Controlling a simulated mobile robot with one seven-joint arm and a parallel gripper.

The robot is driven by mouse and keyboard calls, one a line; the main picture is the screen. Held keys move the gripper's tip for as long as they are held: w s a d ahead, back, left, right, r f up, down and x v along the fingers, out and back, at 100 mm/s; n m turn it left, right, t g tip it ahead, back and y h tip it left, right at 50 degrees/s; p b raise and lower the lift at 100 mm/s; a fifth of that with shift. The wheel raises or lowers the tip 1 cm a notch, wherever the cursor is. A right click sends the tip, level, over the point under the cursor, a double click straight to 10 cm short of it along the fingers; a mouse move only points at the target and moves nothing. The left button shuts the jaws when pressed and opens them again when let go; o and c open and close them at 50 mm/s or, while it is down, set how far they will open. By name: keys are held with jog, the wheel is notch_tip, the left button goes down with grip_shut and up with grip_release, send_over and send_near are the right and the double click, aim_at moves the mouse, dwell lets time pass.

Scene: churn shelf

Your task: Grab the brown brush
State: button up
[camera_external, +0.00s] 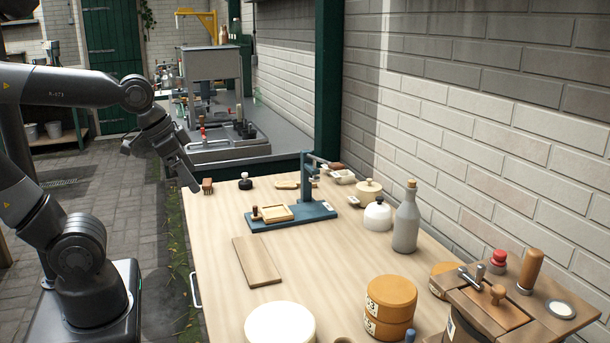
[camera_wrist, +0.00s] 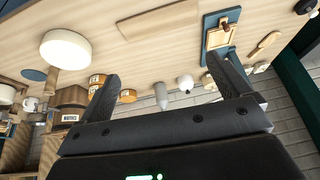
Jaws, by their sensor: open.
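A small brown block-like thing with dark bristle-like lines, likely the brown brush (camera_external: 207,186), sits at the far left edge of the wooden table (camera_external: 330,262). My gripper (camera_external: 193,186) hangs just left of it in the external view, close to the table's edge. I cannot tell from this angle whether they touch. In the wrist view my gripper (camera_wrist: 167,82) has its two fingers spread wide with nothing held between them. I cannot make out the brush in the wrist view.
A black-knobbed item (camera_external: 245,181) stands right of the brush. A blue press (camera_external: 305,208) with a wooden tray is farther right. A flat board (camera_external: 257,262), grey bottle (camera_external: 407,220) and orange tubs (camera_external: 390,306) stand nearer. Table between board and brush is clear.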

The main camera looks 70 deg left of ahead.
jog(key=w+a+r+g, duration=0.1)
jog(key=w+a+g, duration=0.1)
jog(key=w+a, duration=0.85)
jog(key=m+g, duration=0.2)
jog(key=g, duration=0.1)
send_over(207, 182)
jog(key=f, duration=1.8)
jog(key=shift+w+a+f, duration=0.15)
jog(key=shift+a+f, duration=0.1)
jog(key=shift+f, duration=3.3)
jog(key=c, duration=1.1)
